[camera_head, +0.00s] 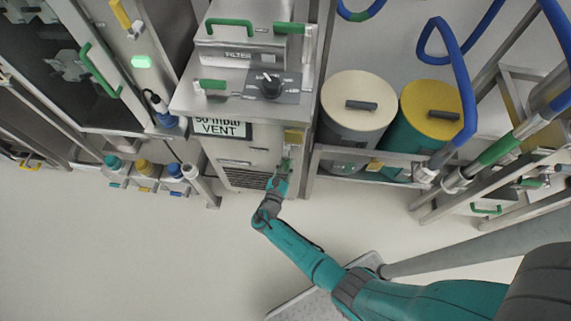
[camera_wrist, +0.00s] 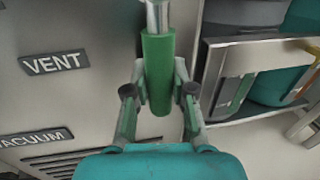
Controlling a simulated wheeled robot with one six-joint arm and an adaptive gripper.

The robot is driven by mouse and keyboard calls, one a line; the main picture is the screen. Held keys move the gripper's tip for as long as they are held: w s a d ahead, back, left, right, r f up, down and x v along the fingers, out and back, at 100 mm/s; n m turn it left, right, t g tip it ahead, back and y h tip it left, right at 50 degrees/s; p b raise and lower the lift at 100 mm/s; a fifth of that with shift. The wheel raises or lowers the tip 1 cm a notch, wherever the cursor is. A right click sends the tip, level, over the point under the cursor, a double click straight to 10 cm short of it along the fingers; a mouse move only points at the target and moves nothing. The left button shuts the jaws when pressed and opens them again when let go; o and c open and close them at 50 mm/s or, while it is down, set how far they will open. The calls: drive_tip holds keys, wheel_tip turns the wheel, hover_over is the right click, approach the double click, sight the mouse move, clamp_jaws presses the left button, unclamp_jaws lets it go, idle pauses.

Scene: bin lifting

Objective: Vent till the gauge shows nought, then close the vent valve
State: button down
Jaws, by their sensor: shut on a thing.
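A display (camera_head: 222,130) on the front of the steel cabinet reads about "50 mbar" over "VENT"; its top line is partly covered by the worktop edge. A green lever grip (camera_wrist: 158,75) on a metal stem (camera_wrist: 157,15) stands out in the wrist view, to the right of a "VENT" label (camera_wrist: 54,63). My gripper (camera_wrist: 161,88) is shut on this green grip, one finger on each side. In the head view my gripper (camera_head: 281,174) is at the cabinet's lower right front, where it mostly hides the grip.
A "VACUUM" label (camera_wrist: 35,137) sits lower left. Cream (camera_head: 357,100) and yellow-lidded (camera_head: 431,110) drums stand right in a rack.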

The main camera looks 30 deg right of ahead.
drive_tip(key=shift+s, duration=0.1)
drive_tip(key=c, duration=0.9)
unclamp_jaws()
drive_tip(key=shift+c, duration=0.2)
drive_tip(key=v, duration=1.2)
drive_tip(key=shift+d+f, duration=0.1)
